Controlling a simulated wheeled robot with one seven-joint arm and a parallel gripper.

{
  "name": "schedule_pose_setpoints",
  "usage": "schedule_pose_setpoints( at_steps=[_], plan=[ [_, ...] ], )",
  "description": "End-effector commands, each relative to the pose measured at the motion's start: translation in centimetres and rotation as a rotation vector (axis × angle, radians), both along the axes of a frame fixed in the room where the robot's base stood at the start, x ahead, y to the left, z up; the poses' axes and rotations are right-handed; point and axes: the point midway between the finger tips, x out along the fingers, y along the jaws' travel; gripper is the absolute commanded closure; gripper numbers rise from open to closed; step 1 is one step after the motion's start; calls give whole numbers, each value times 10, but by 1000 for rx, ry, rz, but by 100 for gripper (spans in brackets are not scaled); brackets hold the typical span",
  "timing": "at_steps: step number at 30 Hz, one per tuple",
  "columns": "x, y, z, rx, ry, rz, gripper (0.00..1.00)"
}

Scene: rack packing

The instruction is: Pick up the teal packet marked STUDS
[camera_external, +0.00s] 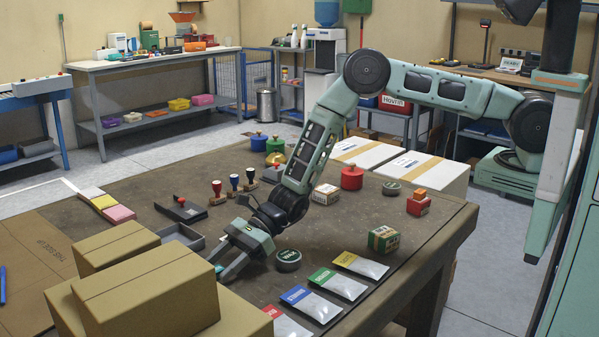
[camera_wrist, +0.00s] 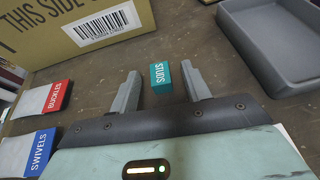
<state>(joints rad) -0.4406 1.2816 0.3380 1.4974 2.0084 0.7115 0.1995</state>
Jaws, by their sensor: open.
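The teal packet marked STUDS (camera_wrist: 160,79) shows in the wrist view between the two fingers of my gripper (camera_wrist: 160,71), with gaps on both sides. My gripper is open and holds nothing. In the external view my gripper (camera_external: 221,267) is low over the table, pointing to the lower left, with a small teal patch (camera_external: 217,268) at its fingers.
Cartons (camera_external: 150,295) stand close beyond my fingers. A grey tray (camera_external: 196,242) is beside my gripper. A red BUCKLES packet (camera_wrist: 57,97) and a blue SWIVELS packet (camera_wrist: 39,150) lie left in the wrist view. A dark round tin (camera_external: 288,260) stands near my wrist.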

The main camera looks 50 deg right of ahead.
Motion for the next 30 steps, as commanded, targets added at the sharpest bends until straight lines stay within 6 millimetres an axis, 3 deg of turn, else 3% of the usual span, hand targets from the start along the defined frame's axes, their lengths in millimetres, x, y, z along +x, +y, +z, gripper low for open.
schedule_pose_setpoints(
  at_steps=[9,14,15,24,30],
  plan=[
    [1,5,-3,-1,0,-1,53],
    [1,5,-3,0,0,-1,97],
    [1,5,-3,0,0,-1,100],
    [1,5,0,1,-1,-1,100],
    [2,5,29,2,-3,-2,100]
  ],
)
